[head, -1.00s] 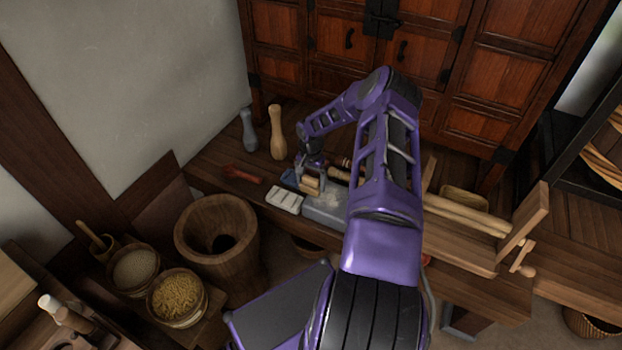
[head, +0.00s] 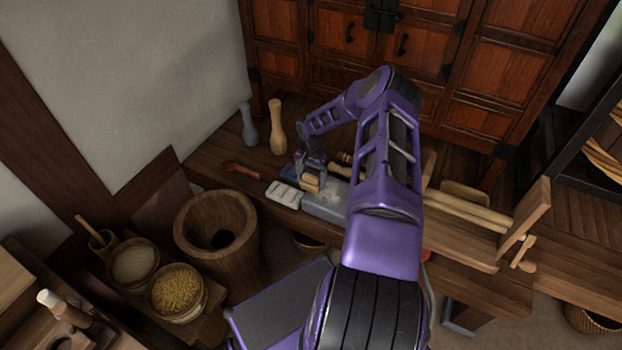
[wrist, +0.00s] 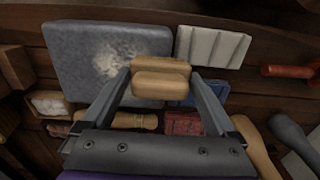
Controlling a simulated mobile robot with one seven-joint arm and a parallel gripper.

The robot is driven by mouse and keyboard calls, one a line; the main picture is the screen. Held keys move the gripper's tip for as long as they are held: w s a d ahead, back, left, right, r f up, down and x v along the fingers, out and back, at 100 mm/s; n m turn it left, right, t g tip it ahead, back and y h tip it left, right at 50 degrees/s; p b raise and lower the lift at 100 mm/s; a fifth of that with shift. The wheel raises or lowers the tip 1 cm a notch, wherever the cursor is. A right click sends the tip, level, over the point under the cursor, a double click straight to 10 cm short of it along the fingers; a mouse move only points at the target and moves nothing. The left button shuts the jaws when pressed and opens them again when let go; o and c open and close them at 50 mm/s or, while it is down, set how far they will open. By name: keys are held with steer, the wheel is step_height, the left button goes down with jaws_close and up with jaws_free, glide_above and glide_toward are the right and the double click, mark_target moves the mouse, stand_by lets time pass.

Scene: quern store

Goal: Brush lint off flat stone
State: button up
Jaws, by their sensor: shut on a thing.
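The flat stone (head: 325,207) is a grey slab on the low wooden bench, partly hidden by my arm in the head view. In the wrist view the flat stone (wrist: 75,65) shows a patch of white lint (wrist: 112,60) on its top, near its middle. My gripper (head: 311,178) is shut on a tan wooden brush (wrist: 160,82), seen as two rounded wooden parts between the fingers. The brush is over the stone's edge beside the lint in the wrist view. Its bristles are hidden, and I cannot tell whether it touches the stone.
A pale grooved block (head: 284,194) sits left of the stone. A red tool (head: 241,169), a grey pestle (head: 249,124) and a wooden pestle (head: 277,127) are further left. A blue item (wrist: 212,95) and a red cloth-like item (wrist: 184,123) lie close by. A large mortar (head: 215,228) stands in front.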

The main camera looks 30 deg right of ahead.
steer(key=shift+f+b, duration=0.4)
steer(key=shift+f, duration=0.5)
